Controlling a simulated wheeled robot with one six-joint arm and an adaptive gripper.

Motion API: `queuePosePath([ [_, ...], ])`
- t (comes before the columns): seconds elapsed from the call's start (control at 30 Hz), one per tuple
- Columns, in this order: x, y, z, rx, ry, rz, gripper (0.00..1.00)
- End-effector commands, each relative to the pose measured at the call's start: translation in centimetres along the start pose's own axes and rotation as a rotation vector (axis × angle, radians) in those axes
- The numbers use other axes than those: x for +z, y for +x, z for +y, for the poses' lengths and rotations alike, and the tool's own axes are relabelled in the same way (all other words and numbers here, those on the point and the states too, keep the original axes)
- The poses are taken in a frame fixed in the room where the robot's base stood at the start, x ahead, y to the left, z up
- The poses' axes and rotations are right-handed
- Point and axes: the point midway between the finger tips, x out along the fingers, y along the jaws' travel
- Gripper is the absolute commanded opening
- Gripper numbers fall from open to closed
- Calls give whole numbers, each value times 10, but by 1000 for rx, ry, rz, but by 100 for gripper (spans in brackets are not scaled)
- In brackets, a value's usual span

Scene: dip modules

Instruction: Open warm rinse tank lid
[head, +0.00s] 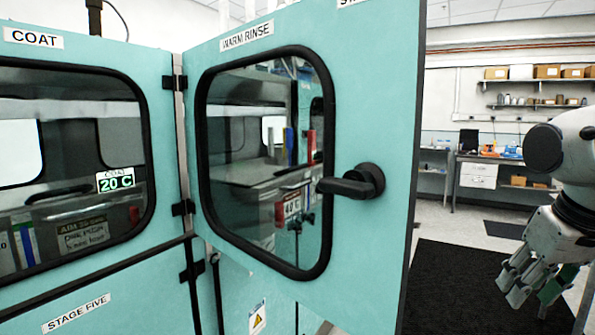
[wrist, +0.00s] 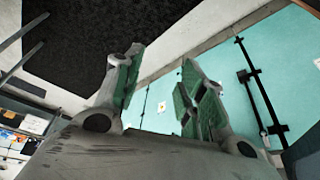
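The teal door labelled WARM RINSE (head: 365,120) stands swung out from its hinges on the left, with a black handle (head: 352,184) on its right side. Through its window I see a pale grey flat surface (head: 262,172), which may be the tank lid, and a small display. The glass makes the lid's outline and state hard to tell. My gripper (head: 530,288) is at the right, apart from the door and its handle. In the wrist view my gripper (wrist: 165,88) has its green-padded fingers spread and nothing between them.
The closed COAT door (head: 70,75) stands to the left, with a 20 C display behind its glass. A dark floor mat (head: 455,285) lies to the right of the open door. A bench (head: 490,165) and shelves (head: 540,105) stand far behind, with open floor between.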

Motion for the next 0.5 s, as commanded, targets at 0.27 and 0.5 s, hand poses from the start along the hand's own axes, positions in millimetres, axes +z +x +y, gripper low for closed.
queuePosePath([
  [0.27,-9,23,-3,-7,-2,-115,34],
  [0.5,-99,66,-92,-325,226,-232,34],
])
